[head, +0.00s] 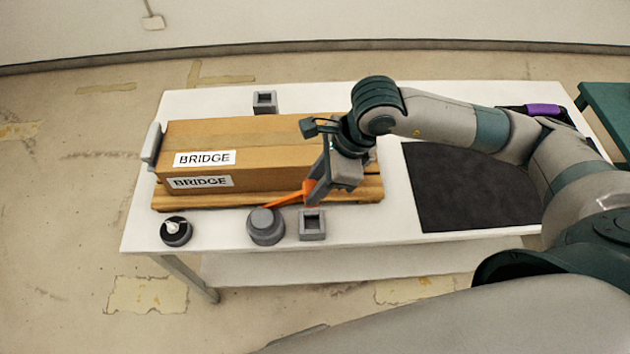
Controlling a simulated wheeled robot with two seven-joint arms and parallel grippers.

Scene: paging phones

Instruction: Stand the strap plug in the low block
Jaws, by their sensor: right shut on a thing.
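My right gripper (314,192) points down over the front of the table and is shut on the orange strap plug (308,190). An orange strap (286,201) runs from the plug down left to a round grey base (266,227). A grey square block with a hollow top (312,225) stands at the front edge, just below the gripper in the picture. The plug's lower end appears close above this block; whether they touch I cannot tell. A similar grey block (264,102) stands at the back. Which is the low one is unclear. My left gripper is out of view.
A long brown box marked BRIDGE (240,140) lies on a wooden board (190,203) behind the plug, with a grey handle-like piece (152,146) at its left end. A small dark round item (176,231) is front left. A black mat (465,195) lies right.

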